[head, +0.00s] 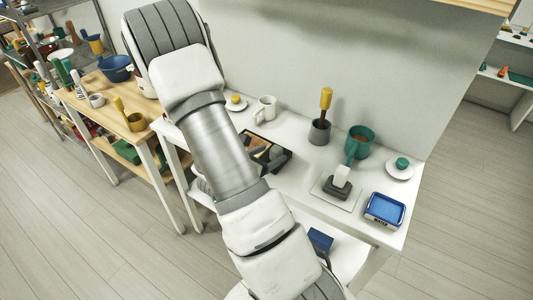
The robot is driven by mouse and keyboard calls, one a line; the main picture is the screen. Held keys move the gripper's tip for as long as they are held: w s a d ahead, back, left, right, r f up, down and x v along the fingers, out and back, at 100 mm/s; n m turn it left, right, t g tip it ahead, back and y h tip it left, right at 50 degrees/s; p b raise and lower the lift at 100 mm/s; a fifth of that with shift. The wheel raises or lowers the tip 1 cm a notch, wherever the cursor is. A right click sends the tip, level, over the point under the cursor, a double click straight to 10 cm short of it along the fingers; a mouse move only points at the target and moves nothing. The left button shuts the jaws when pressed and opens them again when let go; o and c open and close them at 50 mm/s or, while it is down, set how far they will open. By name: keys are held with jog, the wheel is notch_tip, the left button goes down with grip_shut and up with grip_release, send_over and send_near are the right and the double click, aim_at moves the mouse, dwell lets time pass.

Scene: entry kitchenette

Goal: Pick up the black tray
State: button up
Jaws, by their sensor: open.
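The black tray (282,166) lies on the white table (300,182), near its middle. It is a shallow dark tray with several small tan, grey and dark items in it. Its left part is hidden behind my arm, which crosses the picture from the top left to the bottom middle. I cannot make out my gripper; the arm's own links appear to hide it.
A wooden table (107,108) with a blue bowl (117,68) is left.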

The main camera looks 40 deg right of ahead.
aim_at(275, 150)
jog(key=shift+w+x, duration=0.15)
jog(key=shift+x, duration=1.35)
jog(key=shift+w+x, duration=0.2)
jog(key=shift+x, duration=1.3)
grip_shut()
jog(key=shift+r+p, duration=0.1)
jog(key=shift+p, duration=0.2)
